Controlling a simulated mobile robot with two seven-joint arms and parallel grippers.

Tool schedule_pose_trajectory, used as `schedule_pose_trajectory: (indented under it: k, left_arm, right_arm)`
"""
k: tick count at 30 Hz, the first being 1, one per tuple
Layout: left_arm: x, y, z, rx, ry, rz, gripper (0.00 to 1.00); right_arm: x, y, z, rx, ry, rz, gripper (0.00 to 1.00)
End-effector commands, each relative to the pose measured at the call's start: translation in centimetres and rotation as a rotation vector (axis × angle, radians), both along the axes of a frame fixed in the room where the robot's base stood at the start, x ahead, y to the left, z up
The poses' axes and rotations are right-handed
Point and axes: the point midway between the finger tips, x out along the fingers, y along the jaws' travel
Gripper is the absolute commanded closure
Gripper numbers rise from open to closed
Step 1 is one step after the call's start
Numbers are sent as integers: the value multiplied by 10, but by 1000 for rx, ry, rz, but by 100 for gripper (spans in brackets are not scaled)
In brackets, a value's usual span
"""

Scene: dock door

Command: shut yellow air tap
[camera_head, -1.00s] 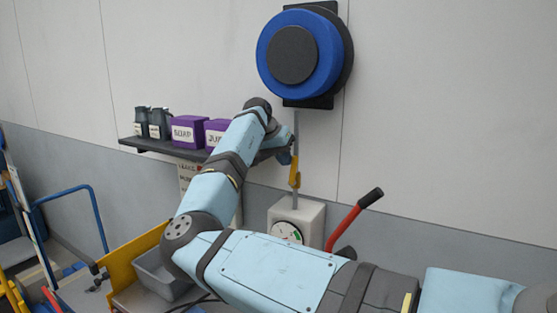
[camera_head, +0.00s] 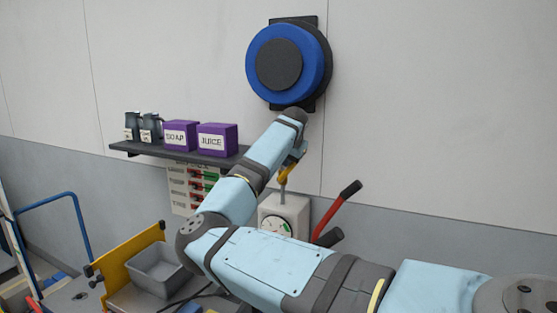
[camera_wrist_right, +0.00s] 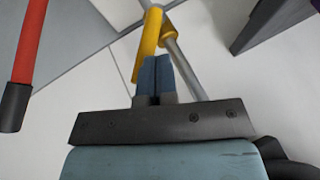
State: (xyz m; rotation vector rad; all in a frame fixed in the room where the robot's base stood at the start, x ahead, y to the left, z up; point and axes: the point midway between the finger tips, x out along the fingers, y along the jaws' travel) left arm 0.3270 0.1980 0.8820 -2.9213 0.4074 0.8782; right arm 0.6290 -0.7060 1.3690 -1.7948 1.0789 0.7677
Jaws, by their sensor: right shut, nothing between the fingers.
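The yellow air tap (camera_head: 290,170) is on a thin grey vertical pipe above the white gauge box (camera_head: 286,212). In the head view my right arm partly covers it. In the right wrist view the yellow handle (camera_wrist_right: 147,47) stands at a slant to the grey pipe (camera_wrist_right: 186,62), with a yellow collar on the pipe. My right gripper (camera_wrist_right: 155,62) is shut and empty, its blue-grey fingertips right beside the handle, between handle and pipe. I cannot tell if they touch it. My left gripper is not in view.
A blue hose reel (camera_head: 284,62) hangs above the tap. A dark shelf (camera_head: 180,152) with purple boxes and dark jugs is left of my right arm. A red lever (camera_head: 337,211) with a black grip stands right of the gauge box. A grey bin (camera_head: 158,270) sits lower left.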

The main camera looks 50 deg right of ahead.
Motion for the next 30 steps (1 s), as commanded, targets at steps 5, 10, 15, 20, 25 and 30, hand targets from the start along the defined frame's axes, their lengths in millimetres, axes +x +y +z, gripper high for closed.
schedule_pose_trajectory:
  k: [5, 10, 15, 20, 25, 30]
  left_arm:
    - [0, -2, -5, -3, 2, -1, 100]
    - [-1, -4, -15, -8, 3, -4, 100]
    - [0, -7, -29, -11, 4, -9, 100]
    - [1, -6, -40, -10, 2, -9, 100]
    - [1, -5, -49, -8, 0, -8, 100]
    - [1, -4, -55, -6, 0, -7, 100]
  right_arm:
    - [-13, -4, -8, 22, -80, -2, 100]
    - [-24, -7, -18, 68, -236, -1, 100]
    - [-33, -9, -29, 111, -388, 0, 100]
    - [-39, -11, -37, 149, -517, 0, 100]
    - [-43, -13, -43, 180, -628, 1, 100]
    - [-45, -13, -48, 185, -642, 3, 100]
